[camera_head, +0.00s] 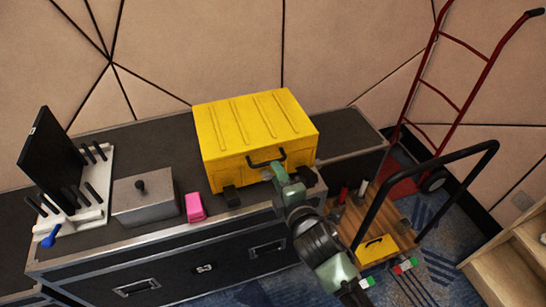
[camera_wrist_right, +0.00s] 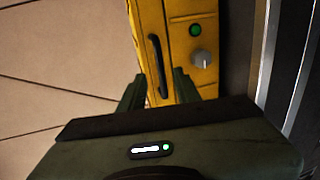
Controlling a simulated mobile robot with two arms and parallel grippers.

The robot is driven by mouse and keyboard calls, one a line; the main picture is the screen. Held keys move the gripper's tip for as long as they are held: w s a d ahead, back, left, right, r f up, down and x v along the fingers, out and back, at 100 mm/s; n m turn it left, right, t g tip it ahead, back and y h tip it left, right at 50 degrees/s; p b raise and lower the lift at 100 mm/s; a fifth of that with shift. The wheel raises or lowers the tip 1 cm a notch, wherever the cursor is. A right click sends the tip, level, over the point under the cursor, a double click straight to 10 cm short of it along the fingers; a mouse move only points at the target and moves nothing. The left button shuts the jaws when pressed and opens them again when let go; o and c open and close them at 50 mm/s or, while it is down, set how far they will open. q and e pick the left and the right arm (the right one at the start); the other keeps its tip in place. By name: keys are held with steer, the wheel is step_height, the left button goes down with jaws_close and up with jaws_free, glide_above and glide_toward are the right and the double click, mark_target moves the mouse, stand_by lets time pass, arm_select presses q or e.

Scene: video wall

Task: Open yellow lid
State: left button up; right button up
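A yellow box stands on the black case, its ribbed yellow lid (camera_head: 255,118) lying shut on top. A black handle (camera_head: 264,158) is on its front; the handle (camera_wrist_right: 158,66) also shows in the right wrist view. My right gripper (camera_head: 281,172) is in front of the box at this handle. In the right wrist view, the fingers of my right gripper (camera_wrist_right: 160,76) are apart, one on each side of the handle's near end. I cannot tell whether they touch it. My left gripper is out of view.
A pink block (camera_head: 195,207), a grey box with a black knob (camera_head: 143,197) and a white rack (camera_head: 98,200) stand left of the yellow box. A red hand truck (camera_head: 436,88) and a cart with a black rail (camera_head: 440,162) stand to the right. A wall is behind.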

steer(key=x, duration=0.6)
steer(key=shift+w+a, duration=0.1)
steer(key=shift+w, duration=0.15)
jaws_close()
steer(key=shift+f, duration=0.1)
stand_by(1.1)
